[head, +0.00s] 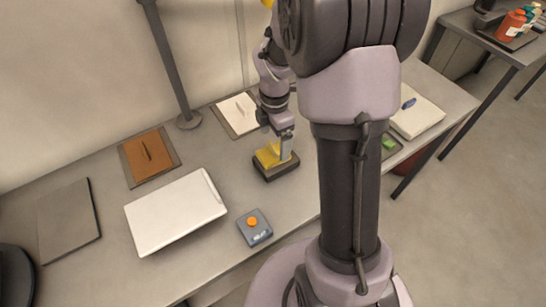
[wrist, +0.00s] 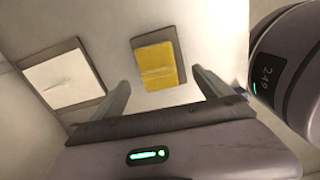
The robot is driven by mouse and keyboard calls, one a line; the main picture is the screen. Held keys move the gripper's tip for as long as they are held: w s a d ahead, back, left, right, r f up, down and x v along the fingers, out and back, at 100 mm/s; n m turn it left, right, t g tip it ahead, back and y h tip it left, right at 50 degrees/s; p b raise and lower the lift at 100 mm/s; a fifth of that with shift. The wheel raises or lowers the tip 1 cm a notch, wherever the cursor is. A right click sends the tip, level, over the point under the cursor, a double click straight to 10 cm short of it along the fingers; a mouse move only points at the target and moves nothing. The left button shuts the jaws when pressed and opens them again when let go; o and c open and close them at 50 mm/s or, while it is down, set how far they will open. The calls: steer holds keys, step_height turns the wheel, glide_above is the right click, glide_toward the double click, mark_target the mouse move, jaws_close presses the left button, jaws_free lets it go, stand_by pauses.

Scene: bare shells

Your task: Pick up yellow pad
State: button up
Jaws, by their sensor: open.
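The yellow pad (head: 268,157) lies on a dark square base on the table. It also shows in the wrist view (wrist: 157,66), lying on its dark base (wrist: 137,42) beyond the fingertips. My gripper (head: 284,146) is above the pad in the head view and hides part of it. In the wrist view my gripper (wrist: 158,84) is open, with one finger at each side and nothing between them. I cannot tell exactly how high the fingertips are above the pad.
A white pad on a board (head: 240,113) lies behind the yellow one. An orange-brown pad (head: 150,154), a white laptop-like slab (head: 176,211) and a grey box with an orange button (head: 254,228) lie to the left. A pole (head: 171,65) stands behind.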

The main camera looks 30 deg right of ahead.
mark_target(273, 147)
steer(key=f+b, duration=0.1)
steer(key=f, duration=0.1)
steer(key=f+b, duration=0.1)
steer(key=f, duration=0.1)
steer(key=f+b, duration=0.1)
steer(key=shift+w+f, duration=0.25)
steer(key=shift+f, duration=0.15)
steer(key=shift+r, duration=0.15)
steer(key=shift+c, duration=0.4)
steer(key=c, duration=1.4)
steer(key=shift+o, duration=0.2)
steer(key=shift+r, duration=0.1)
steer(key=shift+r+p, duration=0.35)
steer(key=shift+p, duration=0.15)
steer(key=r, duration=0.1)
steer(key=r+p, duration=0.1)
steer(key=r, duration=0.1)
steer(key=shift+s+a+p, duration=0.25)
steer(key=shift+s+p, duration=0.05)
steer(key=shift+p, duration=0.05)
steer(key=s+a+p, duration=0.1)
steer(key=s+a, duration=0.3)
steer(key=s, duration=0.2)
steer(key=s+a+r, duration=0.1)
steer(key=s+a, duration=0.3)
steer(key=s, duration=0.3)
steer(key=shift+p, duration=0.4)
